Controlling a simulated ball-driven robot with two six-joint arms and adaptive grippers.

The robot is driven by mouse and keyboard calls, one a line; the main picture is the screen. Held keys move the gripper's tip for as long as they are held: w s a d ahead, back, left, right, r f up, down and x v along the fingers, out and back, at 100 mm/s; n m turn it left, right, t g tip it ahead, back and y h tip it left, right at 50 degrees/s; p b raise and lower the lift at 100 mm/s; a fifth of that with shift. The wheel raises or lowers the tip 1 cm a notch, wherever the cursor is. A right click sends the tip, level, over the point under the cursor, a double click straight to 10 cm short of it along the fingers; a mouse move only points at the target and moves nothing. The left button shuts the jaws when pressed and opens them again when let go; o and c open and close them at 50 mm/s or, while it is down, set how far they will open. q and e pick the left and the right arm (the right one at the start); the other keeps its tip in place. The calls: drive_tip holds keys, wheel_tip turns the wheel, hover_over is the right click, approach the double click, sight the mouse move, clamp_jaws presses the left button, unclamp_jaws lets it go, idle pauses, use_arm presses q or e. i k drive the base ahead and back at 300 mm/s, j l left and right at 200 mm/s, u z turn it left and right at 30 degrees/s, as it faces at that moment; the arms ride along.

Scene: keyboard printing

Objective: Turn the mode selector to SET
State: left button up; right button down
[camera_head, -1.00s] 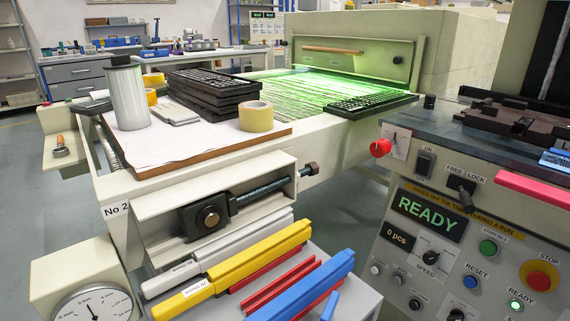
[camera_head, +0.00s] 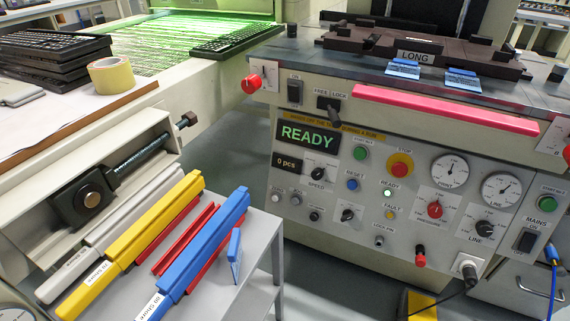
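The control panel (camera_head: 300,215) fills the front of the press at centre right. A small black knob (camera_head: 348,214) sits below the blue RESET button (camera_head: 352,184); its marks are too small to read, so I cannot tell whether it is the mode selector or where it points. Another black knob, marked SPEED (camera_head: 318,173), is up and left of it. A black knob marked LINE (camera_head: 485,228) is at the right under a gauge. The display (camera_head: 308,137) reads READY, and a smaller one (camera_head: 287,163) reads 0 pcs. Neither gripper is in view.
A FREE/LOCK lever (camera_head: 331,108) and a pink bar (camera_head: 446,110) sit along the panel's upper edge. A red emergency button (camera_head: 400,166) and gauges are on the panel. A grey side table (camera_head: 255,245) with yellow and blue bars stands at left front. Cables hang at lower right.

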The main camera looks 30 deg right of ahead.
sight(347, 215)
drive_tip(key=z, duration=1.95)
